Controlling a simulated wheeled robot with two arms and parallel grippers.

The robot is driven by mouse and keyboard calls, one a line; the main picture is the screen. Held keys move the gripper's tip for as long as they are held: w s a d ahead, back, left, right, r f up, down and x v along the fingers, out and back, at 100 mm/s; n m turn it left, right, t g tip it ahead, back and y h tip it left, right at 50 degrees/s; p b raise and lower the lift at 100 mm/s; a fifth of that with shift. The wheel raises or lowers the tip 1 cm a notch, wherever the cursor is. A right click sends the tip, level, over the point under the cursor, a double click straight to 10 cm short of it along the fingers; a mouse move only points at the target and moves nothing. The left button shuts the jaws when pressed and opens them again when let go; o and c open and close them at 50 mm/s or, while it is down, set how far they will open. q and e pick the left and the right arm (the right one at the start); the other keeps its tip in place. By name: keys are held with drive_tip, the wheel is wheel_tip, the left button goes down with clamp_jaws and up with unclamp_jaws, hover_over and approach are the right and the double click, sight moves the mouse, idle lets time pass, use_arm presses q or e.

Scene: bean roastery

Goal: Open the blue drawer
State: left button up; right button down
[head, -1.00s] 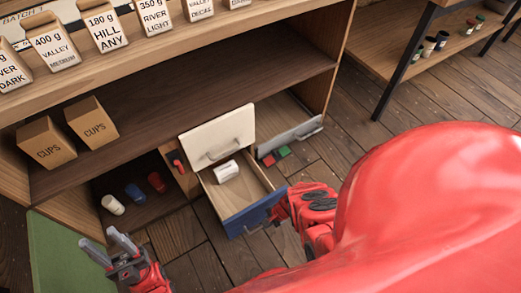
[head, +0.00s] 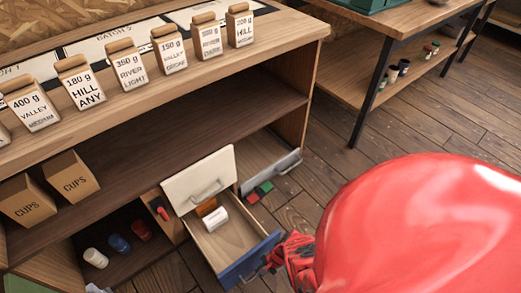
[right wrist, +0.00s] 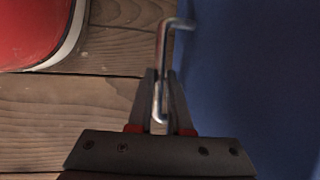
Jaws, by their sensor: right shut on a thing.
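The blue drawer (head: 250,262) is pulled well out of the low cabinet, with its inside in sight. A white cylinder (head: 215,219) with a label and an orange-brown thing (head: 210,206) lie inside it. The metal bar handle (right wrist: 161,45) is on its blue front. My right gripper (right wrist: 161,100) is shut on the handle, one finger on each side of it. In the head view the right gripper (head: 278,262) is beside the drawer front, partly hidden by my arm. Only the tips of my left gripper (head: 97,289) show at the bottom left edge.
A white drawer front (head: 199,180) is above the blue drawer. A grey-fronted drawer (head: 272,172) stands open to the right, with green and red blocks (head: 264,188) near it. Cups boxes (head: 72,176) and jars are on the shelves. Wooden floor is clear at right.

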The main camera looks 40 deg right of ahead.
drive_tip(key=c, duration=0.8)
unclamp_jaws()
drive_tip(key=shift+c, duration=0.2)
drive_tip(key=shift+r, duration=0.1)
drive_tip(key=shift+d+r+p, duration=0.15)
drive_tip(key=shift+r+p, duration=0.2)
drive_tip(key=shift+p, duration=0.15)
drive_tip(key=p+v, duration=1.1)
drive_tip(key=v, duration=0.5)
drive_tip(key=shift+r+p, duration=0.2)
drive_tip(key=shift+p, duration=0.2)
drive_tip(key=shift+d, duration=0.15)
